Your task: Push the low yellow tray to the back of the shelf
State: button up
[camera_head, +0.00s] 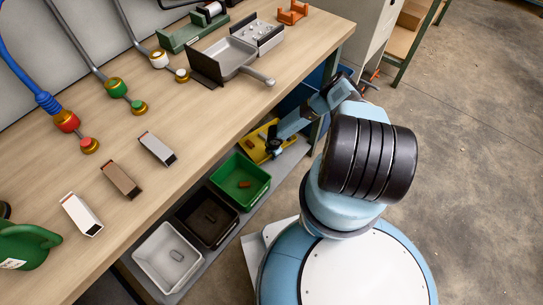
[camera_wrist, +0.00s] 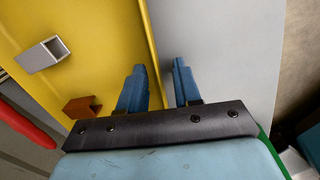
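The low yellow tray (camera_head: 250,148) sits on the grey lower shelf under the workbench, partly hidden by my arm in the head view. In the wrist view the yellow tray (camera_wrist: 105,35) fills the left side, and its near rim runs between my fingers. My gripper (camera_wrist: 159,68) is open and empty. Its left finger is over the tray and its right finger is over the bare grey shelf (camera_wrist: 220,50). I cannot tell whether a finger touches the rim. In the head view my gripper (camera_head: 272,147) is small at the tray's front edge.
A grey square tube (camera_wrist: 42,55) and an orange-brown piece (camera_wrist: 82,106) lie in the yellow tray. A green bin (camera_head: 240,182), a dark bin (camera_head: 207,218) and a white bin (camera_head: 168,258) stand in a row on the shelf. The wooden bench top (camera_head: 130,120) overhangs them.

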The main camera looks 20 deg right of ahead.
jog(key=shift+f, duration=0.4)
jog(key=shift+a, duration=0.1)
jog(key=shift+c, duration=0.4)
grip_shut()
dwell(0.8)
